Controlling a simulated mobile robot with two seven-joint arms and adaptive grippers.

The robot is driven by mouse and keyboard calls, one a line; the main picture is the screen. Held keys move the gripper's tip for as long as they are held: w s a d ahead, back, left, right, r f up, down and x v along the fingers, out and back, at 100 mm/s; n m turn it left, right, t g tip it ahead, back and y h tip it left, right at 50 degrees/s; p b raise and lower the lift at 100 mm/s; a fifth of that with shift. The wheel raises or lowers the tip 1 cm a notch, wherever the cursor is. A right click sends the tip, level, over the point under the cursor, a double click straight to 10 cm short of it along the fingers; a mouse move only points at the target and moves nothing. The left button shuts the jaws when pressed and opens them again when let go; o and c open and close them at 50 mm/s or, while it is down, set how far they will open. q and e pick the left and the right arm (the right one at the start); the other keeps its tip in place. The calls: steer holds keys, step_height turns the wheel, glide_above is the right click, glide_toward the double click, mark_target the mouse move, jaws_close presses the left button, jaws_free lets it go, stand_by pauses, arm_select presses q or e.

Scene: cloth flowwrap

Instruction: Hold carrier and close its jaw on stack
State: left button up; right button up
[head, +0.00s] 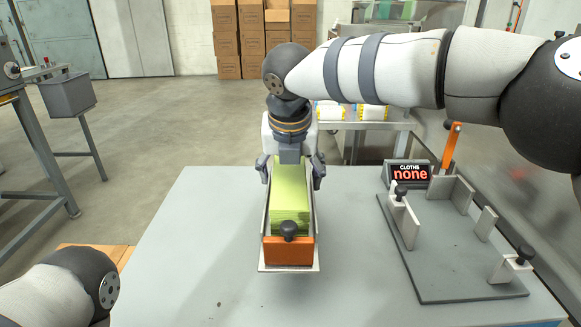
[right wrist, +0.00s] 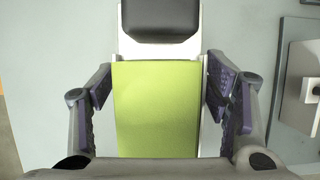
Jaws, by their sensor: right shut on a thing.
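The carrier (head: 264,268) is a long pale tray with an orange end block (head: 288,252) and a black knob (head: 288,229) at its near end. A lime-green cloth stack (head: 290,192) lies lengthwise in it, and the near end of the stack meets the orange block. My right gripper (head: 290,172) is shut across the far part of the carrier, one finger on each side. The right wrist view shows the stack (right wrist: 156,110) between the carrier's pale sides, with the fingers outside them. I cannot tell whether the carrier touches the table. Of my left arm only a link shows at lower left.
The grey table (head: 190,240) is bare left of the carrier. On its right stands a dark fixture plate (head: 450,262) with upright pale stops, black knobs and an orange lever (head: 451,147). A small display (head: 409,174) reads "CLOTHS none". A rack with packs stands behind.

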arm_select(q)
steer(key=shift+s+f+b, duration=0.4)
steer(key=shift+f+b, duration=0.1)
arm_select(e)
steer(key=shift+f, duration=4.55)
arm_select(q)
steer(key=shift+c, duration=1.3)
steer(key=w+d, duration=0.1)
steer(key=w, duration=0.1)
steer(key=w+d+f+t, duration=0.1)
steer(key=w, duration=0.2)
steer(key=w+f+t, duration=0.1)
steer(key=w, duration=0.1)
steer(key=shift+w+d+n, duration=0.2)
steer(key=shift+d+n, duration=0.2)
steer(key=c, duration=0.4)
arm_select(e)
steer(key=shift+r, duration=0.1)
arm_select(q)
step_height(320, 180, up, 43)
steer(key=n+t+y, duration=0.2)
steer(key=n+t, duration=0.1)
steer(key=t, duration=0.4)
glide_above(292, 268)
steer(key=s+d, duration=0.2)
steer(key=s, duration=0.2)
steer(key=x, duration=1.1)
steer(key=shift+a+f, duration=0.1)
steer(key=shift+f, duration=0.3)
